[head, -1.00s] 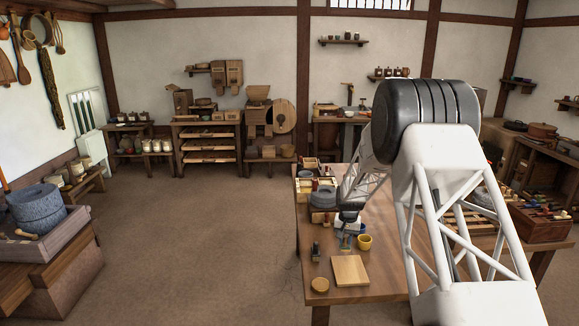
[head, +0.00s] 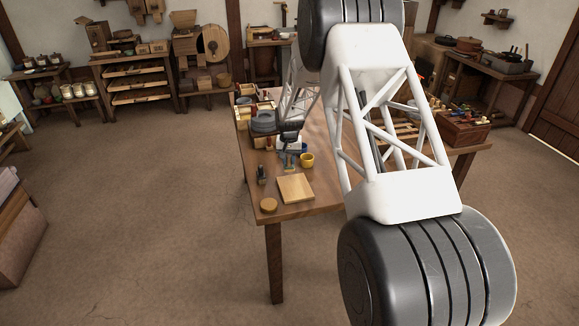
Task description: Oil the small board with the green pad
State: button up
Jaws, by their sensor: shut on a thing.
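The small board (head: 296,188) is a pale square of wood lying flat near the front left corner of the wooden table (head: 330,205). My gripper (head: 289,158) points down over the table, just behind the board and apart from it in the picture. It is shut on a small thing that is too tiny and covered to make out. I cannot pick out the green pad for certain. A yellow cup (head: 307,160) stands right of my gripper, behind the board.
A round wooden piece (head: 268,205) lies left of the board, near the table edge. A small dark upright item (head: 262,174) stands behind it. Grey round stones (head: 263,122) and a compartment tray are farther back. A reddish-brown box (head: 463,130) sits at the right.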

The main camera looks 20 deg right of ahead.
jog(key=s+d+r, duration=0.1)
jog(key=s+r, duration=0.1)
jog(key=s, duration=0.4)
jog(key=s+r, duration=0.2)
jog(key=s, duration=0.5)
jog(key=shift+s+d+r, duration=0.25)
jog(key=shift+d+r, duration=0.15)
jog(key=shift+f, duration=0.1)
